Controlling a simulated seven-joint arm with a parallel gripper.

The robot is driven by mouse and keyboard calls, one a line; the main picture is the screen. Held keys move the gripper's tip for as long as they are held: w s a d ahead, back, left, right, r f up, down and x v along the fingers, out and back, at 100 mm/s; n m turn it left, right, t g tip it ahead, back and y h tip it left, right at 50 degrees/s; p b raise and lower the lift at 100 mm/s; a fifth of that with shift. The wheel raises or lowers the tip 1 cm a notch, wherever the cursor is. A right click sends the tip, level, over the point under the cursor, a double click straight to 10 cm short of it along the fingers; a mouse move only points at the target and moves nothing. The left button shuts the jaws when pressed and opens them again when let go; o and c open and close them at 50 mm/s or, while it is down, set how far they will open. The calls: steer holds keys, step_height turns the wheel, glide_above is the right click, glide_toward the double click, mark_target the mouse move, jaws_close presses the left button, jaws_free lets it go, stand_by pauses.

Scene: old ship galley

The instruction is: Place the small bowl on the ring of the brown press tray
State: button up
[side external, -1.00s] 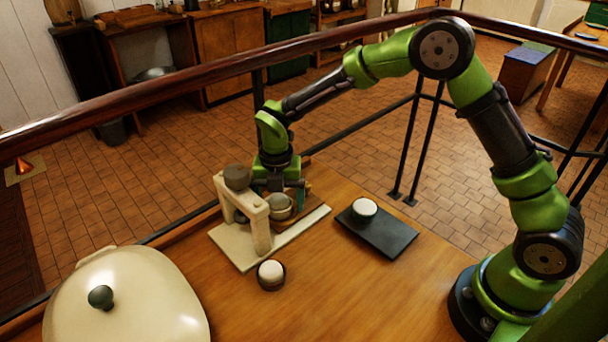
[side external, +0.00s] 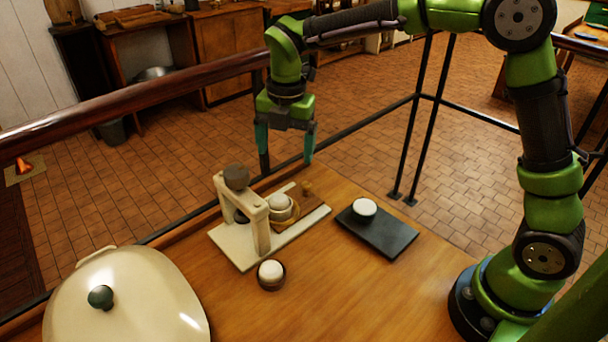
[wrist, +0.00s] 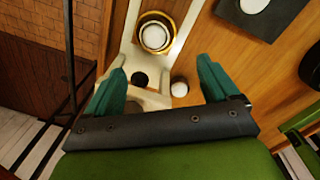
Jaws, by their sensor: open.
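The small pale bowl (side external: 279,203) sits on the round ring of the brown press tray (side external: 293,217), on the press base. In the wrist view, the bowl (wrist: 154,37) is inside the ring's yellowish-brown rim (wrist: 172,50), looking roughly centred. Its exact contact with the ring is hard to tell. The tray's handle knob (side external: 306,188) sticks out behind. My gripper (side external: 286,165) is open and empty, raised above and behind the bowl and clear of it. The wrist view shows its two green fingers (wrist: 161,65) spread apart.
The cream press frame (side external: 258,224) with a dark round knob (side external: 236,177) stands beside the bowl. A dark cup with white contents (side external: 271,273) is in front. A black slab (side external: 380,236) holds a white-topped bowl (side external: 364,208). A large cream lidded pot (side external: 130,300) is front left.

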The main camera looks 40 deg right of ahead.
steer(key=s+d+r+m+t, duration=0.2)
steer(key=s+m, duration=0.5)
steer(key=m, duration=0.2)
steer(key=s+d+r+m+t+y, duration=0.1)
steer(key=s+d+r+m+t, duration=0.1)
steer(key=s+m, duration=0.4)
steer(key=s+d+r+m+t, duration=0.2)
steer(key=s+d+m, duration=0.2)
steer(key=m, duration=0.9)
steer(key=s, duration=0.3)
steer(key=shift+s+d+r+t+y, duration=0.2)
steer(key=shift+s+t+y, duration=0.1)
steer(key=shift+s+y, duration=0.1)
